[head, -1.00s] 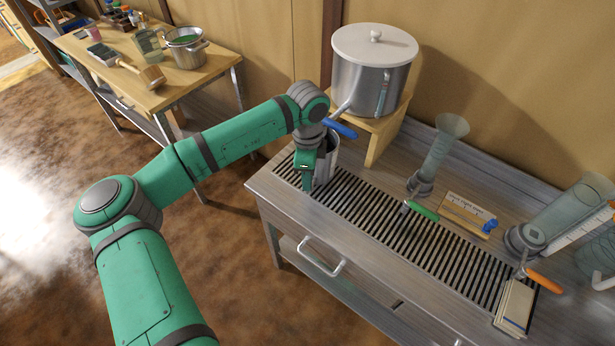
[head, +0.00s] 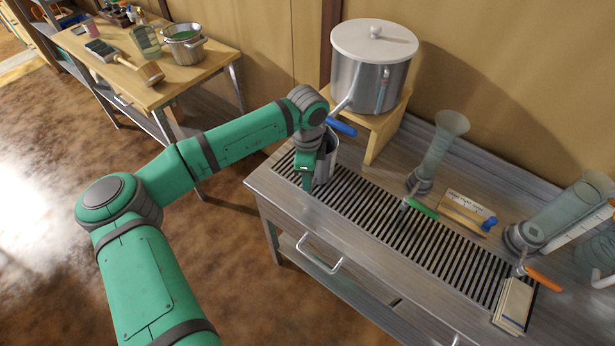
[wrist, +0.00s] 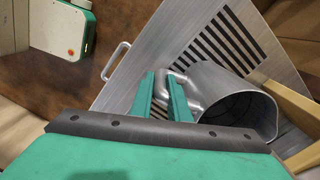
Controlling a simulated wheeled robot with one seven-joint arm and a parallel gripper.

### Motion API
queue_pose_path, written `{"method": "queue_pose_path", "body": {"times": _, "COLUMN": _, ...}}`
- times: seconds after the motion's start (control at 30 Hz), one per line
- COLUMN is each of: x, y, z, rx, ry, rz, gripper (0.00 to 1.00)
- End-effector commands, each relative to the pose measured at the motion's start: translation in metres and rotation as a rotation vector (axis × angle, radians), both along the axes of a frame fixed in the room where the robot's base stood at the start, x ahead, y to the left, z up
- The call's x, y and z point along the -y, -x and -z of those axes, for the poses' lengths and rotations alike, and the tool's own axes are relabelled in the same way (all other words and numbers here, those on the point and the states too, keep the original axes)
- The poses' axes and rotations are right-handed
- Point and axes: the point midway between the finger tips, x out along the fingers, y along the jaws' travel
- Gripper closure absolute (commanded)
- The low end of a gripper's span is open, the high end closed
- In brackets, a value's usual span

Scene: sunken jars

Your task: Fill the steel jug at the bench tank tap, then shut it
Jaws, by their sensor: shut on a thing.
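The steel jug (head: 326,165) is upright at the left end of the slatted drain grille, under the tank's tap. It also shows in the wrist view (wrist: 225,100), where its inside is grey and shadowed; I cannot make out any water. My gripper (head: 307,180) is at its near left side, and in the wrist view my gripper's fingers (wrist: 165,95) are closed about the jug's handle (wrist: 176,82). The steel tank (head: 369,82) has a white lid and a sight tube (head: 383,92). Its tap has a blue lever (head: 341,127). My wrist partly hides the tap outlet, and no stream is visible.
The tank stands on a wooden stand (head: 378,137). Glass vessels (head: 440,145), a green-handled tool (head: 421,209), an orange handle (head: 544,281) and a pad (head: 514,304) are to the right. A wooden table (head: 185,85) stands back left.

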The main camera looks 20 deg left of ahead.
Motion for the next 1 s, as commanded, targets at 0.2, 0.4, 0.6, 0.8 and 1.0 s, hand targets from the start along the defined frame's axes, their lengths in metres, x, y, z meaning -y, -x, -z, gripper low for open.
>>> {"method": "queue_pose_path", "body": {"times": 0.2, "x": 0.000, "y": 0.000, "z": 0.003, "rx": 0.000, "ry": 0.001, "rz": 0.000, "gripper": 1.00}}
{"method": "queue_pose_path", "body": {"times": 0.4, "x": 0.001, "y": 0.000, "z": 0.003, "rx": 0.000, "ry": 0.000, "rz": 0.002, "gripper": 0.63}}
{"method": "queue_pose_path", "body": {"times": 0.6, "x": 0.002, "y": 0.000, "z": 0.003, "rx": -0.001, "ry": 0.000, "rz": 0.004, "gripper": 0.63}}
{"method": "queue_pose_path", "body": {"times": 0.8, "x": 0.002, "y": -0.001, "z": -0.013, "rx": 0.001, "ry": 0.000, "rz": 0.003, "gripper": 0.63}}
{"method": "queue_pose_path", "body": {"times": 1.0, "x": 0.001, "y": -0.001, "z": -0.050, "rx": 0.003, "ry": 0.000, "rz": 0.003, "gripper": 0.63}}
